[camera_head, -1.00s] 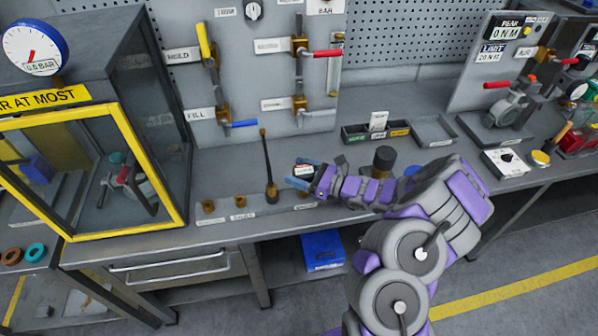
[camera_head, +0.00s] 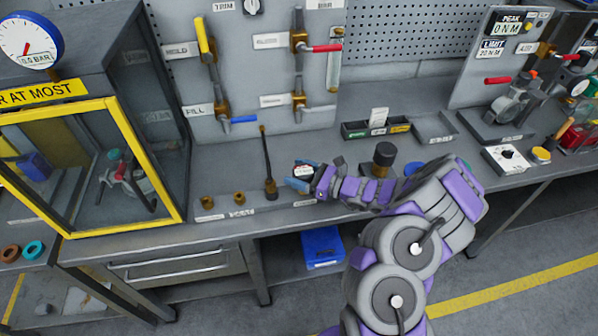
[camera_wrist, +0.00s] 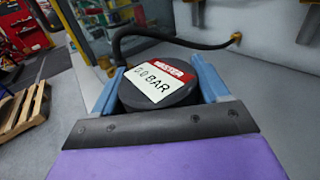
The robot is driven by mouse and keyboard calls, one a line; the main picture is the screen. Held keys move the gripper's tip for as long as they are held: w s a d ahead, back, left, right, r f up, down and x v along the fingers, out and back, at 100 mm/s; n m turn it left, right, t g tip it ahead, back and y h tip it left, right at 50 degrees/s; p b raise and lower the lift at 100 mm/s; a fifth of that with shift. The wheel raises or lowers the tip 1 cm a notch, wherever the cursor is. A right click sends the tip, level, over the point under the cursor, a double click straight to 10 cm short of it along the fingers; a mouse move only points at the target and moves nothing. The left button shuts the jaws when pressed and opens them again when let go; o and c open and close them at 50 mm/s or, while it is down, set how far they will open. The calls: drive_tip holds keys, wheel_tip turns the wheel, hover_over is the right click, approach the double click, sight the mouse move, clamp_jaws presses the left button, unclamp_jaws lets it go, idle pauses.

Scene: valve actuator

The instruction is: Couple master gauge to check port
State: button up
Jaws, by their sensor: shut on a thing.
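The master gauge (camera_wrist: 158,85) is a round black body with a red and white face reading "MASTER 0.0 BAR". It sits between the two blue fingers of my gripper (camera_wrist: 160,92), which is shut on it. In the head view, my gripper (camera_head: 303,176) holds the gauge over the bench's front part, just right of the foot of a black hose (camera_head: 267,165). The hose rises from a dark fitting on the bench to a brass fitting (camera_head: 262,129) at the panel. In the wrist view, the hose (camera_wrist: 150,34) arches behind the gauge. Which fitting is the check port, I cannot tell.
Two brass fittings (camera_head: 239,198) stand left of the hose foot. A yellow-framed guard box (camera_head: 100,170) is at the left with a dial gauge (camera_head: 32,42) above. A black-capped cylinder (camera_head: 384,158) stands behind my arm. Bench trays (camera_head: 378,131) lie further back.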

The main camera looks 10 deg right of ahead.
drive_tip(key=shift+f, duration=0.45)
drive_tip(key=o, duration=1.3)
drive_tip(key=shift+d, duration=0.1)
drive_tip(key=p+v, duration=0.2)
drive_tip(key=v, duration=1.5)
drive_tip(key=shift+s+d+p, duration=0.1)
drive_tip(key=shift+d+p, duration=0.05)
drive_tip(key=shift+p, duration=0.25)
